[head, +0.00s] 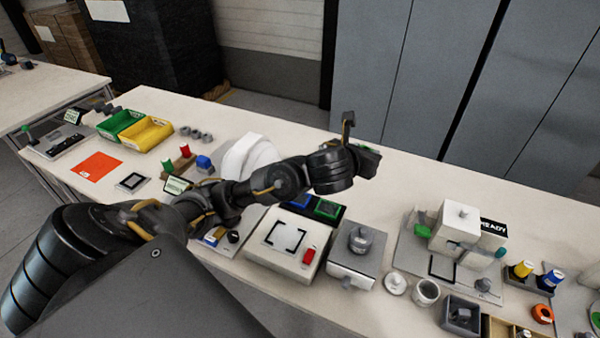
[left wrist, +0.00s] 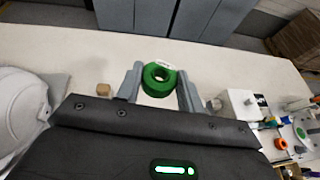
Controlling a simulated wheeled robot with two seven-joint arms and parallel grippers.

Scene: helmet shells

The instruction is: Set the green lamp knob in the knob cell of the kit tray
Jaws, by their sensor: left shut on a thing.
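My left gripper (head: 366,150) is raised above the table near its back edge and is shut on the green lamp knob. In the left wrist view the knob (left wrist: 159,79) is a thick green ring with a dark centre hole and a pale mark on its rim. It sits between the two grey fingertips (left wrist: 159,88). In the head view the gripper and wrist hide most of the knob. A wooden compartment tray (head: 490,326) is cut off by the bottom edge at the right; I cannot tell whether it is the kit tray. My right gripper is out of view.
A white fixture block (head: 462,227), a grey block with a round knob (head: 352,262), a white cup (head: 427,290) and an orange ring (head: 542,313) stand to the right. Green and yellow bins (head: 148,134) are at the left. The table behind my arm is mostly clear.

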